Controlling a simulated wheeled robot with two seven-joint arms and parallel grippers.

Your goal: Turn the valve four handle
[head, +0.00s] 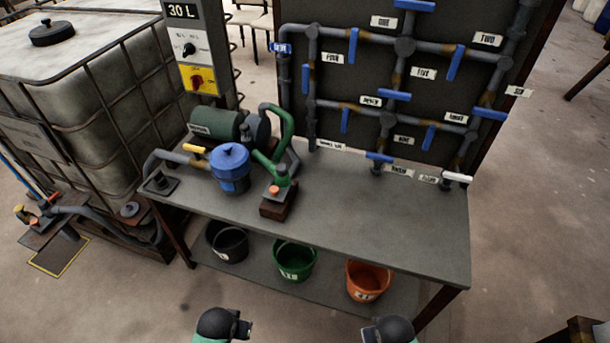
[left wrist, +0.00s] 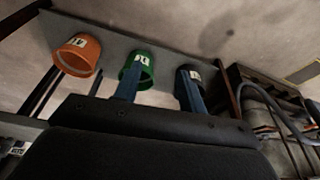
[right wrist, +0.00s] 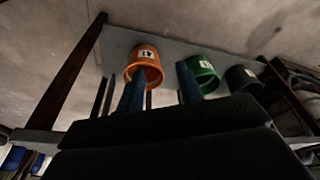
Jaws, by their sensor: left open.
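The label that seems to read FOUR (head: 332,58) is on the left of the pipe panel. The blue lever beside it, which I take as the valve four handle (head: 305,78), points up and down along the left vertical pipe. No gripper is near it. My left gripper (left wrist: 157,88) is open and empty, its two blue fingers apart. My right gripper (right wrist: 160,88) is also open and empty. In the head view, only dark rounded parts of my arms show at the bottom edge, well in front of the bench; the fingers cannot be made out there.
A grey bench (head: 400,228) stands between me and the panel, carrying a green pump (head: 215,122) and a blue canister (head: 230,165). Black, green (head: 294,260) and orange (head: 366,280) buckets stand on its lower shelf. A caged tank (head: 80,95) is at left. The bench's right half is clear.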

